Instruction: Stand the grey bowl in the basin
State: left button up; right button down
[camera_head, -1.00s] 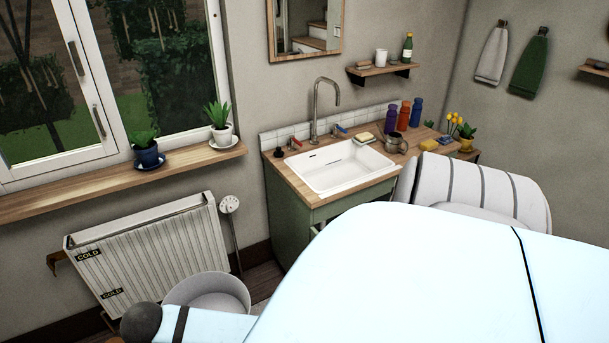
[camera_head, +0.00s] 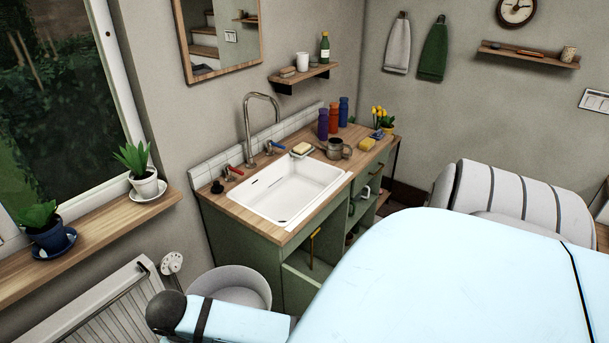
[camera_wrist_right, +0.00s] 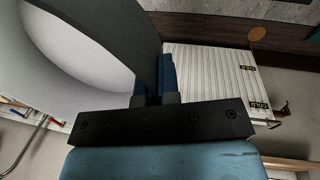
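The grey bowl (camera_head: 236,287) is at the lower left of the head view, in front of the cabinet's left end and below the basin's level in the picture. Its lower part is hidden behind my arm. In the right wrist view the bowl (camera_wrist_right: 75,55) fills the upper left, with its pale inside and dark outer wall. My right gripper (camera_wrist_right: 155,88) is shut on its rim. The white basin (camera_head: 290,190) is set in the wooden counter and looks empty. My left gripper is not in view.
A tap (camera_head: 250,120) rises behind the basin. Soap (camera_head: 301,149), a metal can (camera_head: 338,149), a sponge (camera_head: 367,144) and several bottles (camera_head: 333,120) crowd the counter's right side. A striped chair (camera_head: 500,190) stands right. The radiator (camera_head: 105,310) is lower left.

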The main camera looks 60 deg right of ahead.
aim_at(302, 199)
jog(key=i+l+z, duration=0.2)
jog(key=i+z, duration=0.15)
jog(key=i, duration=0.15)
jog(key=i+l+z, duration=0.1)
jog(key=i+z, duration=0.25)
jog(key=i, duration=0.15)
jog(key=i+l+z, duration=0.35)
jog(key=l, duration=0.15)
jog(key=k, duration=0.1)
